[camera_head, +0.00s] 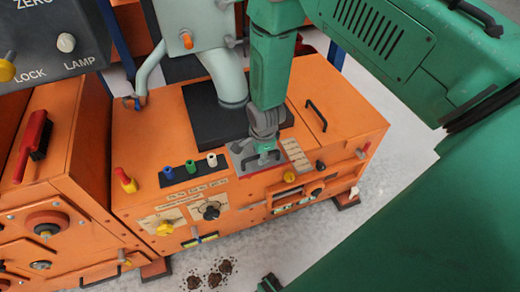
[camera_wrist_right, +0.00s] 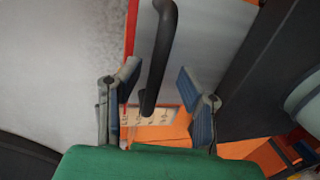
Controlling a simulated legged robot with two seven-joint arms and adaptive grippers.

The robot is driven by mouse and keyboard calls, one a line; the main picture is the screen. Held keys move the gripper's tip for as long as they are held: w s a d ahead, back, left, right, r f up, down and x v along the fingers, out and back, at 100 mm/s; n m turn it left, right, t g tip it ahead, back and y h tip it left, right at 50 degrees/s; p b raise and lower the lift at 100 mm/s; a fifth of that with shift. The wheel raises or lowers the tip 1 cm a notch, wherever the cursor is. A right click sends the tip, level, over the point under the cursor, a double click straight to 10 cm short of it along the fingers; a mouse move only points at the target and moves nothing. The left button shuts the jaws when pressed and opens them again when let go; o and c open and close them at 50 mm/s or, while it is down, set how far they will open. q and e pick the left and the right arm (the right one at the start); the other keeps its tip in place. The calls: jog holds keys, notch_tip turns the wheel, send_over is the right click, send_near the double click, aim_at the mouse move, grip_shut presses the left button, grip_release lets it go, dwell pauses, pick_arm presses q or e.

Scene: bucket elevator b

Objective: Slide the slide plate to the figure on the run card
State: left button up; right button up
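The grey slide plate (camera_head: 238,152) lies on top of the orange cabinet, near its front edge and beside a pale scale strip (camera_head: 297,155). My right gripper (camera_head: 265,157) points down over the plate. In the right wrist view the plate (camera_wrist_right: 205,45) carries a black bar handle (camera_wrist_right: 156,65). My right gripper's fingers (camera_wrist_right: 158,80) stand apart on either side of the handle, with gaps visible. The scale strip (camera_wrist_right: 150,114) shows partly there; its figures are too small to read. I cannot make out a run card for certain. My left gripper is not in view.
The orange cabinet (camera_head: 340,95) has a grey-green spout (camera_head: 225,75) over a black opening (camera_head: 205,115) left of my right arm. Coloured pegs (camera_head: 190,165), a red-yellow knob (camera_head: 125,180) and a black handle (camera_head: 316,115) stand on top. Another orange unit (camera_head: 45,195) is at left.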

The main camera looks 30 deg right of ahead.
notch_tip(320, 180, up, 12)
jog(key=s, duration=0.2)
jog(key=shift+s+a+f, duration=0.15)
jog(key=shift+a+f, duration=0.05)
jog(key=shift+a, duration=0.15)
dwell(0.4)
jog(key=s+a+f+n, duration=0.1)
jog(key=s+f+n, duration=0.4)
jog(key=s+n, duration=0.5)
jog(key=s+f+n+g, duration=0.1)
jog(key=s+f+n, duration=0.5)
jog(key=s+n, duration=0.5)
jog(key=s, duration=0.4)
jog(key=shift+s+a+g, duration=0.15)
jog(key=shift+a+g, duration=0.15)
jog(key=shift+a, duration=0.05)
